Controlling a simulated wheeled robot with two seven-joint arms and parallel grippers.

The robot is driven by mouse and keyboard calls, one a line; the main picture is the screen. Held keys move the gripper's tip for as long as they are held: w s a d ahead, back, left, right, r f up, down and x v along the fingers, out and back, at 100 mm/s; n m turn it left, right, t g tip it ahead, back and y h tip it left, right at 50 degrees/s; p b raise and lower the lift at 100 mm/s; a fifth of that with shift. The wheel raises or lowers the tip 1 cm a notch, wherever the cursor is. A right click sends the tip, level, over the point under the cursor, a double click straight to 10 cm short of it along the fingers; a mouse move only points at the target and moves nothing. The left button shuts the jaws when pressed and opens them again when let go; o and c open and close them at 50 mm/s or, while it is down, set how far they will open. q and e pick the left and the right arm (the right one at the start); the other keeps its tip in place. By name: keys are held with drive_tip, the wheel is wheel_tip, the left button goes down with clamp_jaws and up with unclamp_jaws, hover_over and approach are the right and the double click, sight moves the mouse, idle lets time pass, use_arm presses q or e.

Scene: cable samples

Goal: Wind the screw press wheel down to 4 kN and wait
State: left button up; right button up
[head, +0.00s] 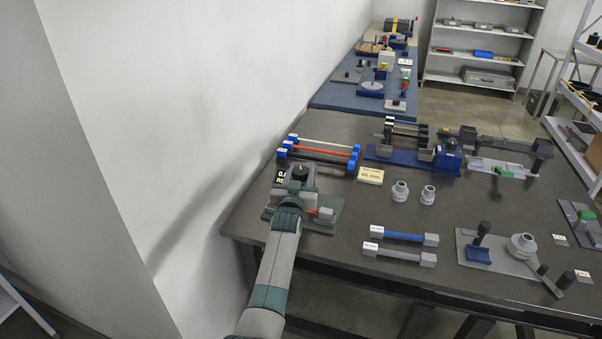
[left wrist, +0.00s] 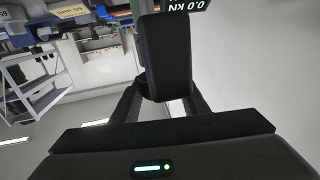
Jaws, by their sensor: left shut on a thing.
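The screw press stands at the near left corner of the dark table, mostly hidden by my left arm; its grey-green base plate (head: 325,222) and a small part with a red piece (head: 318,211) show beside the arm. My left gripper (head: 298,180) is over the press in the head view. In the left wrist view its dark fingers (left wrist: 163,95) are shut on a dark block-like part, seemingly the wheel's grip (left wrist: 165,55). The wheel's full shape is hidden. A display (left wrist: 187,5) at the top edge reads 0.0 kN, upside down. My right gripper is not in view.
Colored rod samples (head: 322,150) lie behind the press, near a yellow label card (head: 370,176). A blue sample (head: 404,237) and a grey sample (head: 399,255) lie to its right. A blue tester (head: 410,158) stands further back. The white wall (head: 190,120) is close on the left.

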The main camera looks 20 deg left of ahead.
use_arm(q)
drive_tip(key=shift+a+r, duration=0.1)
drive_tip(key=shift+r, duration=0.1)
drive_tip(key=shift+r+m+h, duration=0.1)
drive_tip(key=shift+m+h, duration=0.2)
drive_tip(key=shift+h, duration=0.2)
drive_tip(key=shift+m+h+p, duration=0.3)
drive_tip(key=shift+h+p, duration=0.1)
drive_tip(key=shift+p, duration=0.05)
drive_tip(key=shift+w+r+m+h, duration=0.1)
drive_tip(key=shift+m+h, duration=0.6)
drive_tip(key=shift+h, duration=0.5)
drive_tip(key=shift+m+h+b, duration=0.7)
drive_tip(key=shift+h+b, duration=0.2)
drive_tip(key=shift+m+g+h+b, duration=0.3)
drive_tip(key=shift+m+h+b, duration=0.3)
drive_tip(key=shift+h+b, duration=0.5)
